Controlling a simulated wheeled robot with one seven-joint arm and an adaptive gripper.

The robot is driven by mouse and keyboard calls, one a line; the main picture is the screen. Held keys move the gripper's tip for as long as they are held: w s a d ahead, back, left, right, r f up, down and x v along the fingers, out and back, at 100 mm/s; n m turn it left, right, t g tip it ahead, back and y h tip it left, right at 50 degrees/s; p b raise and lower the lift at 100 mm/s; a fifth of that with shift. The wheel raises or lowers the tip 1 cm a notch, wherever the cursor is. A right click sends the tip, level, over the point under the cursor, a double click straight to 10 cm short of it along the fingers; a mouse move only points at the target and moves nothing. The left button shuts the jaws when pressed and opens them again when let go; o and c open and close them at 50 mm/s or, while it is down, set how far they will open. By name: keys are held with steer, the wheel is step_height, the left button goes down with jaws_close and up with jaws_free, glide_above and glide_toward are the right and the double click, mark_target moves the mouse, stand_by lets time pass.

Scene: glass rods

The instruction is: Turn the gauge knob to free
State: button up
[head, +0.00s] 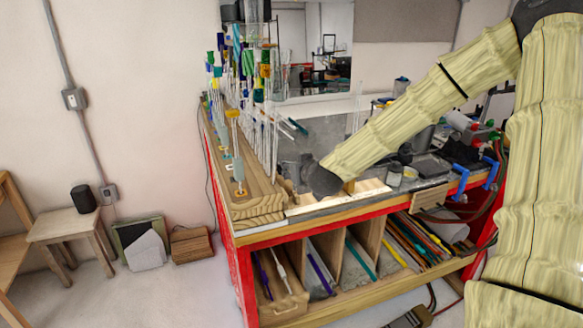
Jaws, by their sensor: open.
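My gripper (296,176) is at the end of my cream-sleeved arm, low over the front of the red-framed workbench (345,213). It is dark and small in the head view, and its jaws are open. I cannot make out anything between them. It is just right of the wooden rod rack (256,207). I cannot pick out the gauge knob or its markings; it may be hidden by the gripper or too small to tell. A small wooden piece (349,187) shows just right of my wrist, on or by a pale strip at the bench's front edge.
Tall glass rods (273,130) with coloured tops stand thickly in the rack, close to my gripper's left. Jars (394,174), blue clamps (489,175) and tools crowd the bench's right. Cubbies with rods are below.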

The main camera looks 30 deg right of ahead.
steer(key=shift+v, duration=0.8)
